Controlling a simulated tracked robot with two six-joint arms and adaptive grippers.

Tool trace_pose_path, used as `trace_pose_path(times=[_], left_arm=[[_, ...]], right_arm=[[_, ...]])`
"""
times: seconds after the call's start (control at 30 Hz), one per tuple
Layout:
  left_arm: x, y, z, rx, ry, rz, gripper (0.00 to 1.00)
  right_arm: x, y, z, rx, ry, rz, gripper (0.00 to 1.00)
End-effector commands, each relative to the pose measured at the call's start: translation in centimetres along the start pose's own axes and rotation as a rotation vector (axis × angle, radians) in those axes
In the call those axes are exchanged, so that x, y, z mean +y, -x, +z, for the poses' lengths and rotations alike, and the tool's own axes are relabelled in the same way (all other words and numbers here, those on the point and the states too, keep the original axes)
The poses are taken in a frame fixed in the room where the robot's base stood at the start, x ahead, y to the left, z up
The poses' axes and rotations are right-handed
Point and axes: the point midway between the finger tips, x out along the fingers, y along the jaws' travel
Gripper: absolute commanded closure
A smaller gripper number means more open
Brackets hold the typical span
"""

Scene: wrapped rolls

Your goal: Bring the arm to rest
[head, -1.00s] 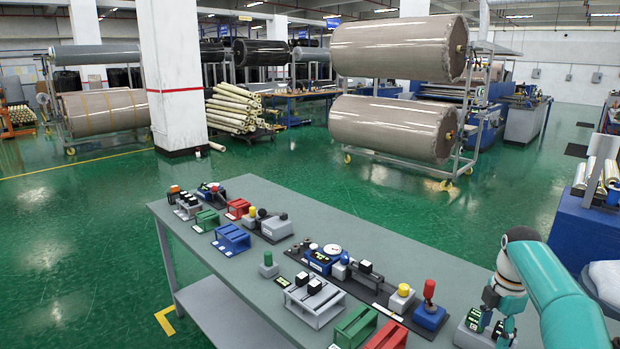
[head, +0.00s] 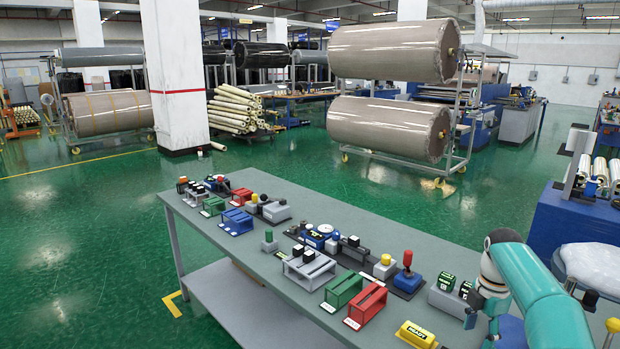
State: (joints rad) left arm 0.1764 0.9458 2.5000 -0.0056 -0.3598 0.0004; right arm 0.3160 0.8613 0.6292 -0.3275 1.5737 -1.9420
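My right arm (head: 537,292) is teal and comes in from the lower right. Its gripper (head: 481,318) points down over the right end of the grey table (head: 345,227). It is beside a grey block with two black cubes marked in green (head: 450,292). Whether it touches the block cannot be told. The fingers are small and partly hidden by the wrist, so their opening is unclear. My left arm and gripper are not in view.
A yellow block marked READY (head: 416,334) lies near the table's front edge. A red holder (head: 366,305), a green holder (head: 343,290) and a blue block with a red knob (head: 408,273) stand left of the gripper. A blue cabinet (head: 575,222) stands behind the arm.

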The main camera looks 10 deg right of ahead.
Motion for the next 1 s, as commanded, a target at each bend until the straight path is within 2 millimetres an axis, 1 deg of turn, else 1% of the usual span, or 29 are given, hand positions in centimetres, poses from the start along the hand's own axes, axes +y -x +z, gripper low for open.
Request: trace_pose_path(times=[0.03, 0.17, 0.27, 0.37, 0.47, 0.57, 0.6, 0.67, 0.7, 0.77, 0.8, 0.87, 0.9, 0.97, 1.0], left_arm=[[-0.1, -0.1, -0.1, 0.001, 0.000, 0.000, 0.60], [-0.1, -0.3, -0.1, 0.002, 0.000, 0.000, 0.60], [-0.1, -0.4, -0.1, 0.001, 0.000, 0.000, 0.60], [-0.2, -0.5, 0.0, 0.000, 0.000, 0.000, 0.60], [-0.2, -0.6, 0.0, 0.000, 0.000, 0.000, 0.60], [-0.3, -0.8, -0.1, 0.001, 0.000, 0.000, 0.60], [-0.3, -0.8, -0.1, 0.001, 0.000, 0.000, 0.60], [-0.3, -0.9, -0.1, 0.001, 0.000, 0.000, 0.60], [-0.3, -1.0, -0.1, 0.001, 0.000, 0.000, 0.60], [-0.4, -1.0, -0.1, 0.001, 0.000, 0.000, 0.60], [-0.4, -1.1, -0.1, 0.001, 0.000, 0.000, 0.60], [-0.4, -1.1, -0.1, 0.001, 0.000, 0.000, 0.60], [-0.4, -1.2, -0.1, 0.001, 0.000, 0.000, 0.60], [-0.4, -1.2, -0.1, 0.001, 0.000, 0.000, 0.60], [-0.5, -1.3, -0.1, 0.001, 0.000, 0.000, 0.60]], right_arm=[[-0.3, -1.1, -0.7, 0.013, 0.014, -0.027, 0.42], [-1.0, -3.3, -2.6, 0.045, 0.052, -0.090, 0.42], [-1.6, -5.5, -4.4, 0.073, 0.087, -0.135, 0.42], [-2.1, -8.1, -6.5, 0.101, 0.112, -0.172, 0.42], [-3.0, -11.3, -9.2, 0.130, 0.117, -0.209, 0.42], [-4.5, -15.4, -12.8, 0.165, 0.085, -0.248, 0.42], [-5.5, -17.2, -14.5, 0.178, 0.060, -0.262, 0.42], [-7.2, -19.9, -17.2, 0.199, 0.004, -0.284, 0.42], [-8.5, -21.6, -18.9, 0.210, -0.044, -0.297, 0.42], [-10.7, -24.0, -21.6, 0.226, -0.127, -0.316, 0.42], [-12.4, -25.3, -23.2, 0.234, -0.190, -0.329, 0.42], [-15.0, -27.1, -25.6, 0.243, -0.299, -0.347, 0.42], [-16.8, -28.1, -27.0, 0.247, -0.381, -0.357, 0.42], [-19.7, -29.3, -29.0, 0.249, -0.516, -0.373, 0.42], [-21.6, -29.9, -30.2, 0.248, -0.616, -0.382, 0.42]])
